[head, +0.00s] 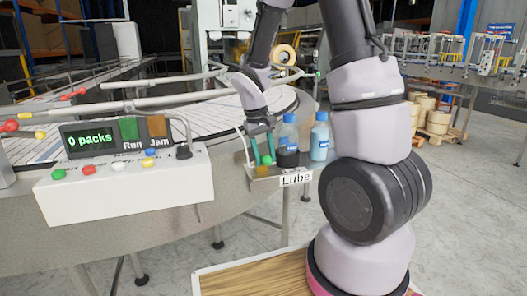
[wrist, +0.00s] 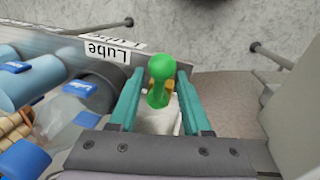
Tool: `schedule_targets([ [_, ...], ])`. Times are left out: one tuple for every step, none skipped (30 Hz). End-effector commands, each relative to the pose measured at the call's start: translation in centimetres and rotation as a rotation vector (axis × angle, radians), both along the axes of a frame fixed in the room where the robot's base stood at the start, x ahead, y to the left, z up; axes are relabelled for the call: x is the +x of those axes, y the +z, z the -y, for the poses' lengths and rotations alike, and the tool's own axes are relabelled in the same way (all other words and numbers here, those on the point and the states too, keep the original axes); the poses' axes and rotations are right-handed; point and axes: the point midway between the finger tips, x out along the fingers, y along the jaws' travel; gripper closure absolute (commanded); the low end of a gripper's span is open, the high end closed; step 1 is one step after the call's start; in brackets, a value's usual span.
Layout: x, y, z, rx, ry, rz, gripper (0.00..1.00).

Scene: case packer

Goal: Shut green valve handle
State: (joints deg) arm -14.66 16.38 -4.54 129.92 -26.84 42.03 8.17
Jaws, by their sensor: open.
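The green valve handle (wrist: 160,82) shows in the wrist view between my gripper's two teal fingers, with clear space on both sides. My gripper (wrist: 163,90) is open around it and does not visibly touch it. In the head view the green handle (head: 267,160) is a small spot by the fingertips of my gripper (head: 262,146), at the shelf marked "Lube". An orange-brown fitting (head: 263,170) sits just below the handle. The handle's exact turn is hard to tell.
The control box (head: 125,185) with "0 packs" display is at left. The round conveyor table (head: 220,110) lies behind.

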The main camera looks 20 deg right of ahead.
Motion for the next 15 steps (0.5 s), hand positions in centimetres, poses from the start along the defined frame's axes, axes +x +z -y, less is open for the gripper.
schedule_targets([
  [0.1,0.4,-0.1,0.0,0.001,0.003,0.52],
  [0.1,0.7,-0.2,0.001,0.001,0.005,0.52],
  [0.1,1.3,-0.3,0.001,0.0,0.006,0.52],
  [0.1,1.7,-0.4,0.001,0.001,0.006,0.52],
  [0.1,2.3,-0.5,0.001,0.002,0.006,0.52],
  [0.1,3.1,-0.6,0.003,0.001,0.008,0.52],
  [0.1,3.7,-0.8,0.002,0.0,0.008,0.52],
  [0.1,4.3,-0.9,0.003,0.001,0.007,0.52],
  [0.0,5.2,-1.0,0.003,0.001,0.007,0.52],
  [0.0,5.8,-1.2,0.002,0.0,0.006,0.52],
  [0.0,6.4,-1.3,0.002,0.0,0.006,0.52],
  [0.0,7.1,-1.4,0.001,0.001,0.005,0.52],
  [0.0,7.6,-1.5,0.001,0.001,0.005,0.52],
  [-0.1,8.1,-1.6,0.001,0.001,0.003,0.52],
  [-0.1,8.7,-1.7,0.001,0.001,0.004,0.52],
])
